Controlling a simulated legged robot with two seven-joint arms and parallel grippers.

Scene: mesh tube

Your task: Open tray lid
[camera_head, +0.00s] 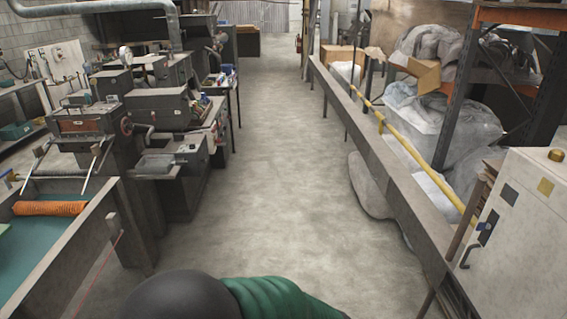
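A long open trough (88,222) with grey sides and a teal floor stands at the lower left. An orange mesh tube (50,208) lies across it. Two thin light rods (95,168) rise from the trough toward the machine behind it. A small flat grey tray-like part (157,164) juts from the machine's front. I cannot tell which of these is the task's tray, and no lid is clearly seen. Neither of my grippers is in view.
A dark machine (160,105) stands behind the trough. A bare concrete aisle (265,170) runs up the middle. A long rail (385,175), wrapped bags (440,115) and a white cabinet (525,225) line the right. A dark dome and green ribbed shape fill the bottom edge.

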